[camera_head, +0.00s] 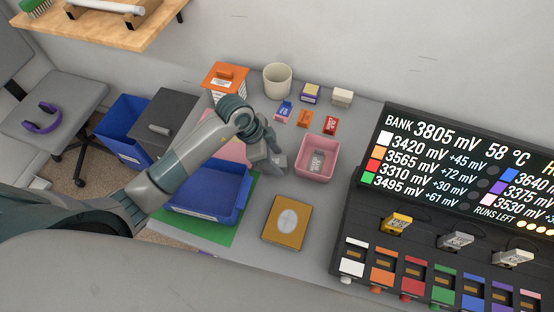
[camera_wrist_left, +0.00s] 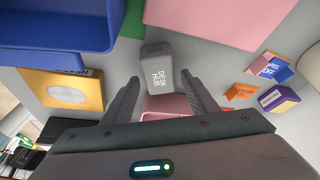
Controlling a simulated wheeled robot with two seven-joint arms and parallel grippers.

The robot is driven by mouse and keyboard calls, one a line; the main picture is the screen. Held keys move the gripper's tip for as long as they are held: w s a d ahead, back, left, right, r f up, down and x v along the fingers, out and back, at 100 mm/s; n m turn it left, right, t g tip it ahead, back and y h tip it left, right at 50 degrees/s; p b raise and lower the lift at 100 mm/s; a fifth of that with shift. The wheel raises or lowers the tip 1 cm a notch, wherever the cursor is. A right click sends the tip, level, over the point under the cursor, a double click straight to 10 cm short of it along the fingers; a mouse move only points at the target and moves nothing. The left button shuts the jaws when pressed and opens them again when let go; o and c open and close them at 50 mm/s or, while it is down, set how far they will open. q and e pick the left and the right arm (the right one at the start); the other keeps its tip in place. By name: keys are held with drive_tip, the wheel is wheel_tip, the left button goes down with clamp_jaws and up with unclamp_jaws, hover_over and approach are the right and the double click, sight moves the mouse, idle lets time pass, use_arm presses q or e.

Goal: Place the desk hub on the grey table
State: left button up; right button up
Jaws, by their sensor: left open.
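The desk hub (camera_wrist_left: 166,66) is a grey block with white "DESK HUB" lettering in the left wrist view. It also shows in the head view as a grey block (camera_head: 268,160) partly hidden under my left gripper (camera_head: 263,138), between the blue tray and the pink bin. It appears to be on or just above the grey table (camera_head: 262,192); I cannot tell whether it touches. My left gripper also shows in the left wrist view (camera_wrist_left: 162,82), open, with its fingertips apart near the hub's lower end. My right gripper is not in view.
The blue tray (camera_head: 235,212) lies left on a green mat (camera_head: 222,236). The pink bin (camera_head: 327,174), holding a grey labelled item (camera_head: 317,160), is close on the right. A yellow box (camera_head: 287,221) lies in front. A cup (camera_head: 277,80) and small boxes stand behind; a display (camera_head: 460,160) fills the right.

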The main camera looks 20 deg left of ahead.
use_arm(q)
drive_tip(key=b+v, duration=0.1)
drive_tip(key=v, duration=0.8)
drive_tip(key=shift+a+r, duration=0.1)
drive_tip(key=shift+r, duration=0.1)
drive_tip(key=shift+s+a+r, duration=0.2)
drive_tip(key=shift+a+r, duration=0.05)
drive_tip(key=shift+r, duration=0.4)
